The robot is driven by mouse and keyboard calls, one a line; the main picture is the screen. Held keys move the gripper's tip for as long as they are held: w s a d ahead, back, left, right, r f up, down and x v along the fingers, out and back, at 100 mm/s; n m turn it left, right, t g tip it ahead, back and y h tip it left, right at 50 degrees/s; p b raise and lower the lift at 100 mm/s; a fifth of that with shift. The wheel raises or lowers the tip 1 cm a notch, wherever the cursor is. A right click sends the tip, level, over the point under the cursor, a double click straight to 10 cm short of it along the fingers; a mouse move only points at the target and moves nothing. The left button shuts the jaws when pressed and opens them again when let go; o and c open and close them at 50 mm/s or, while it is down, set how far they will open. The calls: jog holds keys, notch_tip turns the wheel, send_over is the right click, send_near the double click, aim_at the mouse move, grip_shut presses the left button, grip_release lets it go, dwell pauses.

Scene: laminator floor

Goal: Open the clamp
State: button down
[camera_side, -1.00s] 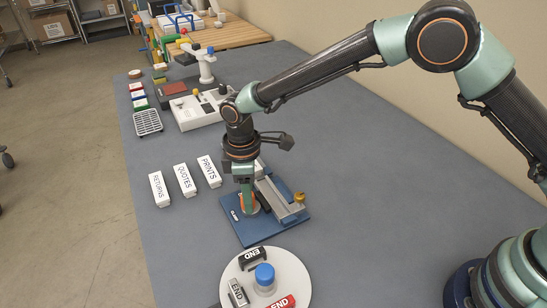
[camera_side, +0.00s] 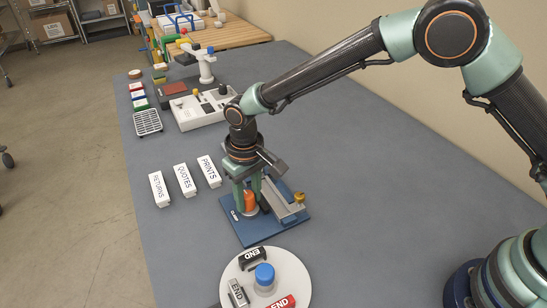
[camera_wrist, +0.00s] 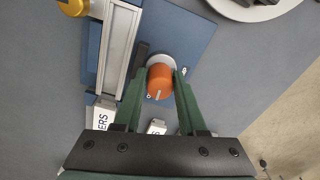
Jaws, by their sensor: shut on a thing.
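The clamp is a blue base plate (camera_side: 239,229) with a grey metal rail (camera_side: 285,203) along its right side and an orange knob (camera_side: 250,201) on its left part. In the wrist view the orange knob (camera_wrist: 160,80) has a pale line on its top and sits on a light round collar. My gripper (camera_side: 250,205) points down over the plate. Its two green fingers (camera_wrist: 160,78) are shut on the orange knob, one on each side. A yellow knob (camera_side: 299,197) stands at the rail's end.
White blocks marked RETURNS (camera_side: 159,189), QUOTES (camera_side: 185,181) and PRINTS (camera_side: 209,171) stand left of the clamp. A white round tray (camera_side: 234,270) with a blue-capped jar (camera_side: 265,276) and END pieces is in front. The mat is clear to the right.

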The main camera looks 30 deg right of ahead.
aim_at(250, 195)
jog(key=shift+w+d+m, duration=0.1)
jog(key=shift+w+m, duration=0.1)
jog(key=shift+m, duration=0.4)
jog(key=shift+c, duration=2.4)
grip_release()
jog(key=shift+s, duration=0.1)
jog(key=shift+r, duration=0.15)
notch_tip(250, 195, up, 12)
jog(key=shift+s, duration=0.1)
